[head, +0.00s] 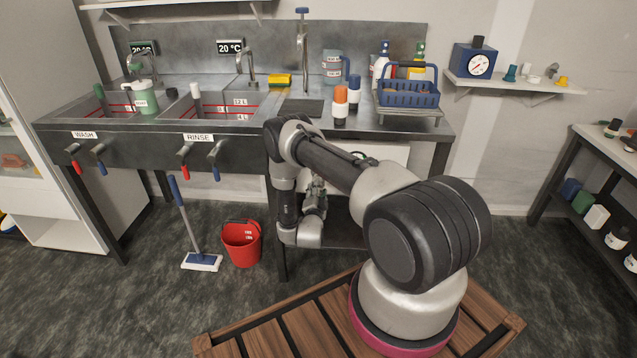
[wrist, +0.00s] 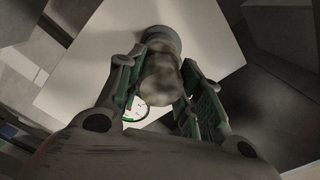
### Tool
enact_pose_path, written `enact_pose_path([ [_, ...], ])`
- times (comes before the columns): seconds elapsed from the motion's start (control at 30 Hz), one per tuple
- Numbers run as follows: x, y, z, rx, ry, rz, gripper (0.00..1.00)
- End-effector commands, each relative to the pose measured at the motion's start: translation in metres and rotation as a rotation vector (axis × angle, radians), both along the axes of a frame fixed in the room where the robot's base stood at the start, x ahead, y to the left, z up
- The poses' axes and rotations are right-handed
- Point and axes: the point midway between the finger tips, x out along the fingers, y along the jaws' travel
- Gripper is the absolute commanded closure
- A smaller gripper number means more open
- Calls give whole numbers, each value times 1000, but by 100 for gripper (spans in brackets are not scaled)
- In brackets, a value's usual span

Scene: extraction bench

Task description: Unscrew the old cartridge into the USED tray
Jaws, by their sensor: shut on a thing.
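The old cartridge (wrist: 163,78) is a cloudy, brownish cylinder in the wrist view, with a grey round part (wrist: 161,38) at its far end. My gripper (wrist: 160,75) is shut on it, one green-padded finger on each side. I cannot tell whether the cartridge is still threaded into the grey part. In the head view my gripper (head: 316,188) is below the bench front, partly behind my arm, and the cartridge cannot be made out there. I cannot pick out a USED tray in either view.
A white panel (wrist: 95,60) lies behind the cartridge, with a green-marked dial (wrist: 135,110) close by. A steel sink bench (head: 150,130) stands above my gripper. A red bucket (head: 241,243) and a mop (head: 200,260) stand on the floor to the left.

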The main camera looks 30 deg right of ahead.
Motion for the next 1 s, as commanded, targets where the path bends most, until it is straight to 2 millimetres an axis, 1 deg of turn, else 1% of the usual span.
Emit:
enact_pose_path([
  [1.0,-28,19,0,0,-1,1,100],
])
